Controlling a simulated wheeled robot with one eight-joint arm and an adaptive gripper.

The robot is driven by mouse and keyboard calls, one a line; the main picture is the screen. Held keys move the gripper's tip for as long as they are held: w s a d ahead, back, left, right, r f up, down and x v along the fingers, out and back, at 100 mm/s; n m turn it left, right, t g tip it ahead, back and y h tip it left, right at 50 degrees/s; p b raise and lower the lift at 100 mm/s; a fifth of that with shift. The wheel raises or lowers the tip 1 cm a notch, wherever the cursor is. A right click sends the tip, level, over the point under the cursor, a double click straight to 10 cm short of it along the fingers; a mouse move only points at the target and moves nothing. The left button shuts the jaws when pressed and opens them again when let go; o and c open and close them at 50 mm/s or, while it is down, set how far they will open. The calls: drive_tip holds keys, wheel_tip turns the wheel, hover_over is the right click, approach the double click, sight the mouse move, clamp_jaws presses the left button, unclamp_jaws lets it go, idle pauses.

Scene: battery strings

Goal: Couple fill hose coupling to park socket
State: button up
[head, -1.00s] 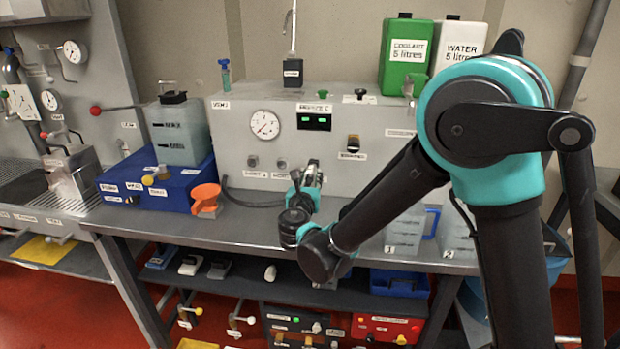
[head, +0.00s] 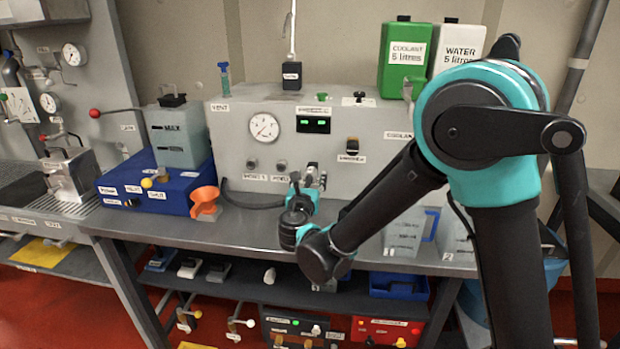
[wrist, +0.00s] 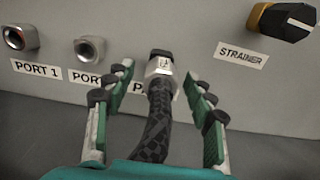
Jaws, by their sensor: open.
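The fill hose coupling (wrist: 160,64), a metal collar on a dark braided hose (wrist: 153,125), sits against the grey panel in the wrist view. It is in line with Port 1 and the port beside it, above a label of which only "PA" shows. The park socket behind it is hidden, and I cannot tell whether the coupling is locked. My gripper (wrist: 157,80) is open, one finger on each side of the coupling and hose, with gaps visible. In the head view my gripper (head: 312,178) is at the panel's lower front and hides the coupling.
Port 1 (wrist: 20,36) and the neighbouring port (wrist: 89,48) are empty. A strainer knob (wrist: 283,20) juts out at upper right. Clear jugs (head: 404,235) stand right, behind my arm.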

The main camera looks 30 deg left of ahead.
drive_tip(key=v, duration=1.1)
drive_tip(key=shift+s, duration=0.35)
drive_tip(key=shift+d, duration=0.1)
